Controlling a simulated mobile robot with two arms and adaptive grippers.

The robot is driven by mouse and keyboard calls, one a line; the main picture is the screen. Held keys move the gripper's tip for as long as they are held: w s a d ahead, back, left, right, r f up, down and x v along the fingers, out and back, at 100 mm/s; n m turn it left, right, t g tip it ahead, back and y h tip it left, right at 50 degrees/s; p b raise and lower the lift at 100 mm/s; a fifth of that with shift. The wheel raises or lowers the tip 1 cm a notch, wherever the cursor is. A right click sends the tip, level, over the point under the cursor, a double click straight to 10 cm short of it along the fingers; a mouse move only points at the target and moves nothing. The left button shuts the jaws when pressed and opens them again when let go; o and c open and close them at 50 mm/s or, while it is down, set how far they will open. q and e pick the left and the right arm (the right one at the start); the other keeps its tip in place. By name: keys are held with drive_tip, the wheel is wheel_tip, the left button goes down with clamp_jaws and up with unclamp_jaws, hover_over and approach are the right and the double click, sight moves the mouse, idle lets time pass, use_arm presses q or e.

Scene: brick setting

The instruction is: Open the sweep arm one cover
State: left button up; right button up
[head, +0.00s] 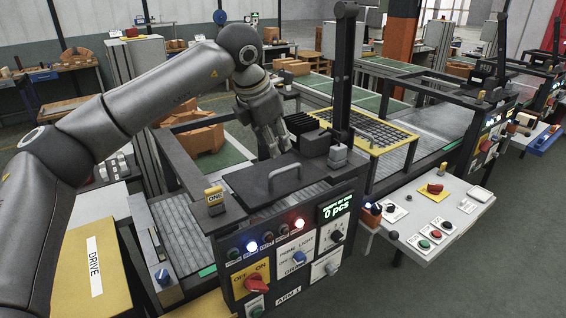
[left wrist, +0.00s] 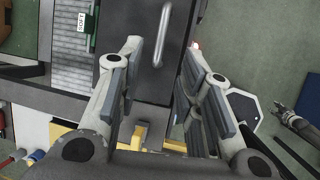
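The cover is a dark flat panel (head: 262,186) with a light bar handle (head: 285,175), on top of the station with the yellow ONE tag (head: 214,197). It lies flat and looks closed. My left gripper (head: 270,148) points down just behind the handle, above the panel's far side. The handle (left wrist: 162,35) shows ahead of the fingertips there, not touched. A small dark gripper-like shape (left wrist: 286,116) at the right of that view may be my right gripper; its fingers are too small to read.
The control panel (head: 292,255) with knobs and lit lamps faces front. A dark post (head: 343,80) and small black boxes (head: 315,142) stand right of the cover. A yellow-framed grid (head: 370,130) lies beyond. A side table (head: 430,215) with buttons is at right.

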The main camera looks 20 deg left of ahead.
sight(283, 170)
use_arm(q)
drive_tip(key=p+x, duration=0.3)
drive_tip(key=x, duration=0.5)
drive_tip(key=shift+w+d+f, duration=0.1)
drive_tip(key=shift+w+f, duration=0.1)
drive_tip(key=shift+f, duration=0.05)
drive_tip(key=shift+w+f, duration=0.2)
drive_tip(key=shift+f, duration=0.3)
clamp_jaws()
